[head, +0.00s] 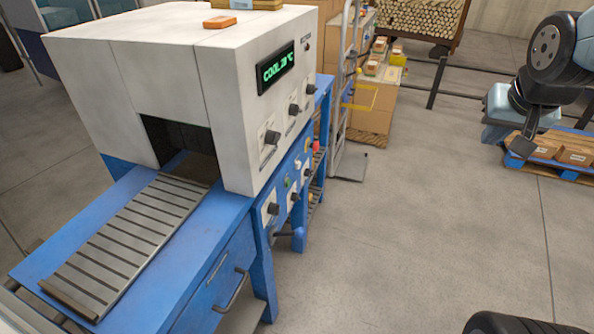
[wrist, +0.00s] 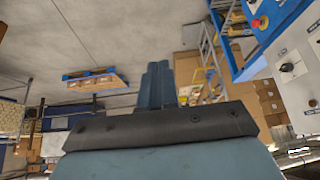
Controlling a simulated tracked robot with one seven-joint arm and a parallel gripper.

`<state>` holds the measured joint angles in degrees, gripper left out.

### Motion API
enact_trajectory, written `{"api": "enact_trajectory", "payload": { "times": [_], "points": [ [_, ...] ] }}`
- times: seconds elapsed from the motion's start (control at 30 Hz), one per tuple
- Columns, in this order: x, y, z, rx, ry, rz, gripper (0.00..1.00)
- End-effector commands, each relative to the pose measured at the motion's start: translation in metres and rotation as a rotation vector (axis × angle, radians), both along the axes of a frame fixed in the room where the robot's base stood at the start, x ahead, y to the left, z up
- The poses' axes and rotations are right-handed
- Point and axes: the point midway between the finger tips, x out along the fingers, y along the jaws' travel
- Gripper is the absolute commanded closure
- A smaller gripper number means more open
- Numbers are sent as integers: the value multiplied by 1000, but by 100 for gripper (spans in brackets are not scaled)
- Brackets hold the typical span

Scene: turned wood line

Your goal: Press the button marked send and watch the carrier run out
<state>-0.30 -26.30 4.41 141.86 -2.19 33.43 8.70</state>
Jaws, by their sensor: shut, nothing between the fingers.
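A white machine (head: 150,80) with a lit display reading "COOL" and a temperature stands on a blue bench. A slatted carrier (head: 130,240) lies in front of its dark opening. The blue side panel has a green button (head: 287,183), black knobs and a red button (head: 316,146); I cannot read which is marked send. The red button also shows on a yellow base in the wrist view (wrist: 258,22). My gripper (wrist: 157,68) is shut and empty, apart from the panel. In the head view my arm is at the right, away from the machine.
An orange block (head: 220,22) lies on the machine. A drawer handle (head: 232,290) sticks out from the bench. Cardboard boxes (head: 372,115) and a ladder-like frame stand behind. A blue pallet (head: 555,155) with boxes is at the right. The floor between is clear.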

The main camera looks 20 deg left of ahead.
Motion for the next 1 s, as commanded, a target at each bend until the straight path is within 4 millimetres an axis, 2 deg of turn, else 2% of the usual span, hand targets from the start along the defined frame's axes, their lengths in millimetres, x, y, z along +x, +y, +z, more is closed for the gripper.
{"api": "enact_trajectory", "payload": {
  "times": [0.03,0.2,0.5,0.73,1.0],
  "points": [
    [14,6,-10,6,2,0,100],
    [56,28,-39,40,-20,-1,100],
    [115,76,-103,143,-46,3,100],
    [147,116,-156,260,-54,1,100],
    [164,172,-222,436,-39,-7,100]
  ]
}}
